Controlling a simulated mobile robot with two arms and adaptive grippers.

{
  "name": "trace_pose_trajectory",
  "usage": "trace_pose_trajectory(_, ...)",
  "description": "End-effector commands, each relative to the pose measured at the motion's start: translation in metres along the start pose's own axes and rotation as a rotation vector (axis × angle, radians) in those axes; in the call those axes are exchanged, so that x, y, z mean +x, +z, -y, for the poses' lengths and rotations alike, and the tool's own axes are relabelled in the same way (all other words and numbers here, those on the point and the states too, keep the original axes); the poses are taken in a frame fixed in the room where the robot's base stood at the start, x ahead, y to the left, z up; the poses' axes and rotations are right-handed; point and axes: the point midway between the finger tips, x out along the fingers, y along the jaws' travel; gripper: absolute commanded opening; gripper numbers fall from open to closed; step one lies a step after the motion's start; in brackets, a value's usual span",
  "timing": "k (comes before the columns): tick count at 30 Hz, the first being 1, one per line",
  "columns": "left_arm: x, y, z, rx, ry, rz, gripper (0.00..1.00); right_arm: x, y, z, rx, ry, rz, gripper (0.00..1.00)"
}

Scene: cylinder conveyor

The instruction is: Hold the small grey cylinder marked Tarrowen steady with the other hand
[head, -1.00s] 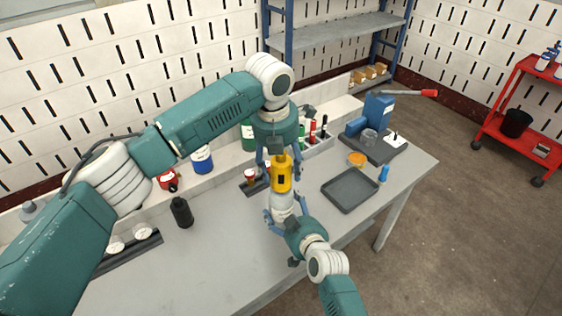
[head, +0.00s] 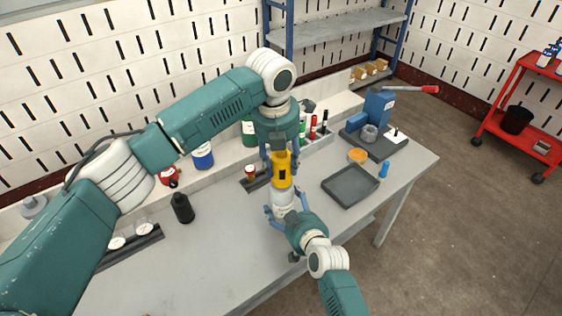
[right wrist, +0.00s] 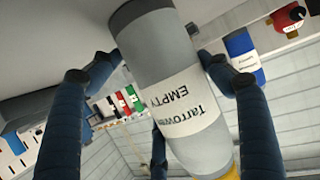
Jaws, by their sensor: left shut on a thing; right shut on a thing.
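The small grey cylinder (head: 283,202) with a white label stands below a yellow device (head: 282,170) in the head view. In the right wrist view the cylinder (right wrist: 165,60) fills the middle, its label reading "Tarrowen EMPTY" upside down. My right gripper (head: 286,210) is shut on the cylinder, its blue fingers on either side. My left gripper (head: 280,160) comes down from above and is shut on the yellow device, which has a dark slot on its front. The device meets the cylinder's end; I cannot tell whether they are joined.
A dark grey tray (head: 350,199) lies on the table to the right. A black bottle (head: 182,208) is at the left, near a dark rack (head: 141,247). The table's front middle is clear.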

Motion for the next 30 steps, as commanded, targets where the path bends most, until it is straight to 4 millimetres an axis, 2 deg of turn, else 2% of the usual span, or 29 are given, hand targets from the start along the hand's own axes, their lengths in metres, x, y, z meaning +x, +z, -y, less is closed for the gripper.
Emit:
trace_pose_trajectory(9, -0.0007, 0.0024, 0.0029, -0.404, 0.061, 0.009, 0.06, 0.0, 0.0014, 0.0018, -0.003, -0.003, 0.003, 0.45)
trace_pose_trajectory(22, -0.0014, 0.0035, 0.0021, -0.485, 0.074, 0.013, 0.06, 0.0, 0.0012, 0.0027, -0.005, -0.004, 0.003, 0.45)
trace_pose_trajectory(30, -0.0019, 0.0041, 0.0026, -0.855, 0.133, 0.014, 0.06, -0.0001, 0.0011, 0.0033, -0.005, -0.005, 0.002, 0.45)
